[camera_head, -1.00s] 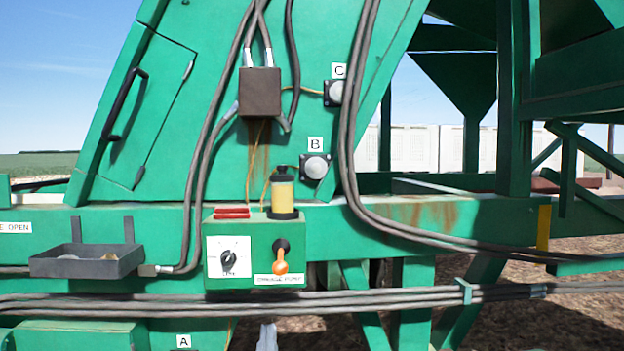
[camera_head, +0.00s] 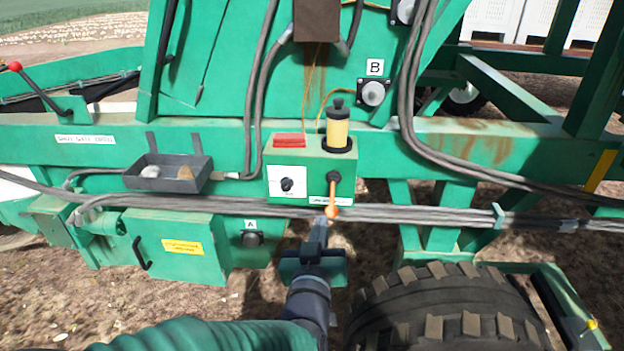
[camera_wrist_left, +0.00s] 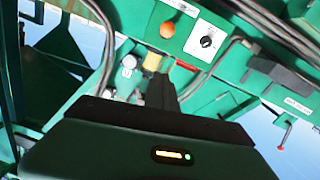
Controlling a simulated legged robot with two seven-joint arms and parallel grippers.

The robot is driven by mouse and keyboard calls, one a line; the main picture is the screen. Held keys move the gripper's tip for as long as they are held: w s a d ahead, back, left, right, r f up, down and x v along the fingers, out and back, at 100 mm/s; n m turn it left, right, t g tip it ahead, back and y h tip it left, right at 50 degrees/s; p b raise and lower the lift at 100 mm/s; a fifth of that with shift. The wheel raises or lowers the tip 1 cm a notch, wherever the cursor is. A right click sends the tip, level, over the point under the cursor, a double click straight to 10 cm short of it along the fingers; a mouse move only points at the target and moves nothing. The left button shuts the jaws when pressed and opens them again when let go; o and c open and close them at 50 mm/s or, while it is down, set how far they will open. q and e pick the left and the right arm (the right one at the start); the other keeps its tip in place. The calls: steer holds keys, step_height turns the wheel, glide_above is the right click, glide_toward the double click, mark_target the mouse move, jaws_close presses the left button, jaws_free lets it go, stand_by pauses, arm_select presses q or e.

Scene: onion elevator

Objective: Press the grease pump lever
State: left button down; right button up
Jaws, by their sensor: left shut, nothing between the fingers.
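The grease pump box (camera_head: 312,178) is green, with a dial and a yellow grease reservoir (camera_head: 337,128) on top. Its lever (camera_head: 333,195) runs down from a black pivot to an orange knob (camera_head: 332,212). The knob also shows in the left wrist view (camera_wrist_left: 167,30). My left gripper (camera_head: 321,222) is shut and empty, its tip just below and left of the knob in the head view. In the left wrist view the fingers (camera_wrist_left: 163,84) point up towards the knob. I cannot tell whether they touch it. My right gripper is not in view.
Thick grey cables (camera_head: 430,213) run across the frame behind the gripper. A dark tray (camera_head: 180,185) with stones hangs left of the box. A large tyre (camera_head: 440,310) stands at lower right. Buttons A (camera_head: 252,239) and B (camera_head: 373,93) are nearby.

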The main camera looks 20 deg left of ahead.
arm_select(q)
steer(key=shift+s, duration=0.1)
glide_above(329, 211)
steer(key=s, duration=0.3)
steer(key=f, duration=0.1)
steer(key=w+f, duration=0.1)
steer(key=f, duration=0.1)
steer(key=shift+d, duration=0.15)
steer(key=shift+w+d+f, duration=0.1)
steer(key=shift+f, duration=0.55)
